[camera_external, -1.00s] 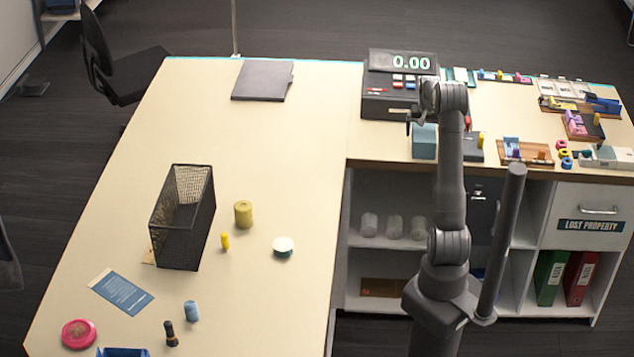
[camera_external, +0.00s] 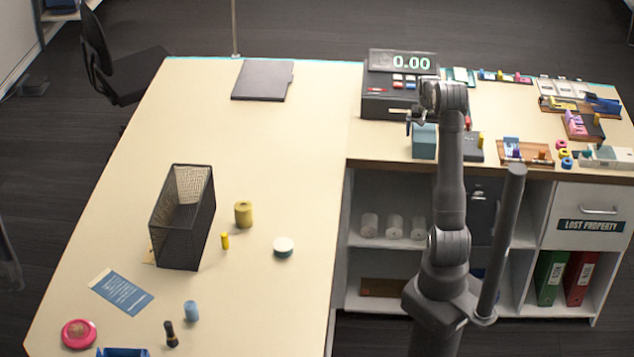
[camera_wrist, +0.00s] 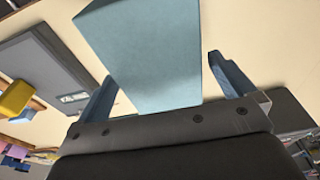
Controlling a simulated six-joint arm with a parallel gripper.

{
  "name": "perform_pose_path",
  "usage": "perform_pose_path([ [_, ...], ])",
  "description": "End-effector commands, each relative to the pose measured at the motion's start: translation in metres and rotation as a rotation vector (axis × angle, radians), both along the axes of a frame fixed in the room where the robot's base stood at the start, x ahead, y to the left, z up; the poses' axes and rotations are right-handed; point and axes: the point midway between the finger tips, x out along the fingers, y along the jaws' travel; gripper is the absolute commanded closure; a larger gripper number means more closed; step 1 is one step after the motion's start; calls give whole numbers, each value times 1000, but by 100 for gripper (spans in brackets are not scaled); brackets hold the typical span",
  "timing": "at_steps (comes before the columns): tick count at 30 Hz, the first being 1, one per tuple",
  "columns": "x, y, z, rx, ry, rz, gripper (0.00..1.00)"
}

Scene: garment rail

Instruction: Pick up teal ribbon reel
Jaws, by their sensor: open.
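A small round reel with a pale top and a dark teal side (camera_external: 283,248) lies flat on the left counter, right of the yellow cylinder. It looks like the teal ribbon reel and is not visible in the wrist view. My gripper (camera_external: 413,121) is far from it, at the back right, in front of the cash register. In the wrist view my gripper (camera_wrist: 165,80) is open, with its fingers apart on either side of a light blue box (camera_wrist: 150,55). Whether they touch the box I cannot tell. The box also shows in the external view (camera_external: 424,146).
A black mesh basket (camera_external: 183,222), yellow cylinder (camera_external: 243,214), small yellow piece (camera_external: 225,241), blue cylinder (camera_external: 191,311) and pink disc (camera_external: 79,333) stand on the left counter. The cash register (camera_external: 387,104) is behind my gripper.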

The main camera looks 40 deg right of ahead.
Motion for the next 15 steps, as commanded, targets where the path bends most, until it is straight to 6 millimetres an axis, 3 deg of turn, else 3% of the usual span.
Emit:
perform_pose_path([
  [13, 0, 0, 0, 0, 0, 0, 1],
  [15, 0, 0, 0, 0, 0, 0, 13],
])
